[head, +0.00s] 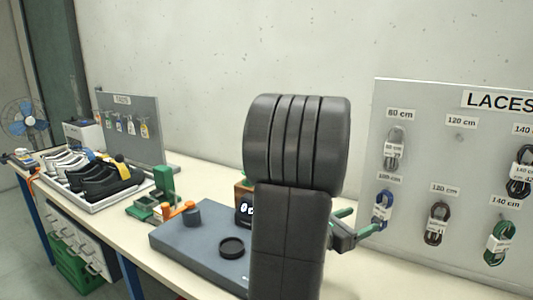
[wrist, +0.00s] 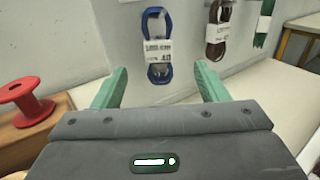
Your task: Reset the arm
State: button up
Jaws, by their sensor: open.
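My gripper (head: 357,225) is open and empty, its green fingers pointing toward the lace board (head: 455,105) on the right in the head view. In the wrist view my gripper (wrist: 158,88) has its two green fingers spread apart. A blue lace bundle (wrist: 157,45) hangs on the board beyond the fingers, apart from them; it also shows in the head view (head: 382,210). A brown lace bundle (wrist: 218,28) hangs right of it. My arm stands upright in the middle of the head view and hides part of the bench.
A grey mat (head: 185,243) with a black round disc (head: 231,247) lies on the bench (head: 205,178). A red spool (wrist: 24,102) sits at the left of the wrist view. Shoes on a tray (head: 119,200), a tag board (head: 145,104) and a fan (head: 24,118) stand at the left.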

aim_at(379, 210)
jog(key=p+x, duration=0.1)
jog(key=x, duration=0.8)
jog(key=shift+w, duration=0.25)
jog(key=shift+a, duration=0.1)
